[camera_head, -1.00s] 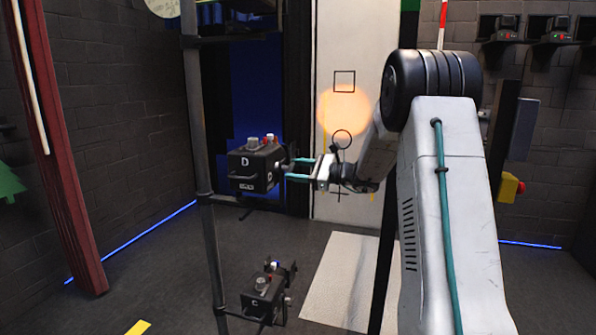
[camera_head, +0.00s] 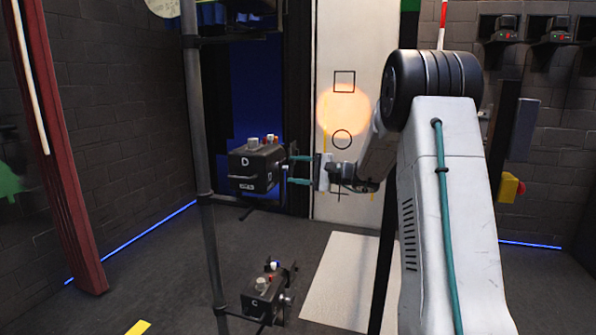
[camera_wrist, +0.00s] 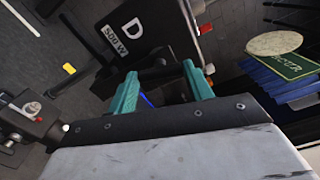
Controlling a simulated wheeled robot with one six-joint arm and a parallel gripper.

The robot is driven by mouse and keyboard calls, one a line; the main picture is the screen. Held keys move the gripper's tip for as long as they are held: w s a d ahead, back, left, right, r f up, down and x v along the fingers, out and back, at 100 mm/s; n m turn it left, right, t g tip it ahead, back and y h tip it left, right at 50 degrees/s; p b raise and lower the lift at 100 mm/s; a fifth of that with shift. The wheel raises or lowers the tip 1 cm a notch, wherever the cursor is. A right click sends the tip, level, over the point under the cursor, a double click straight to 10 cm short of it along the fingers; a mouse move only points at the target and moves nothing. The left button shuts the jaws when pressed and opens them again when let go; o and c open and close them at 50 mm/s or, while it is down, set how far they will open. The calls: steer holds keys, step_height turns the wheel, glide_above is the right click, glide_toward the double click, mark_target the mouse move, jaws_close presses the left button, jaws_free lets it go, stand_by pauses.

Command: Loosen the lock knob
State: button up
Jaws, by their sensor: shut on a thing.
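The black box marked D (camera_head: 252,170) hangs on the upright pole at mid height. It has red and white controls on top and a handle in front. My gripper (camera_head: 290,169) is at its right side, with one teal finger above the other. The fingers are shut on the dark lock knob, which they and the box side mostly hide. In the wrist view, my gripper (camera_wrist: 160,72) straddles the dark lock knob (camera_wrist: 158,73), and box D (camera_wrist: 145,35) shows its D and "500 W" label beyond.
A second black box marked C (camera_head: 262,298) is mounted lower on the pole (camera_head: 201,150). A pale mat (camera_head: 340,275) lies on the floor to the right. A dark red post (camera_head: 65,190) stands at the left.

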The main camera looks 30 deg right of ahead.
steer(key=n, duration=0.6)
stand_by(0.6)
steer(key=o, duration=1)
steer(key=shift+d, duration=0.1)
steer(key=v, duration=0.7)
steer(key=shift+s+d, duration=0.2)
steer(key=shift+s, duration=0.1)
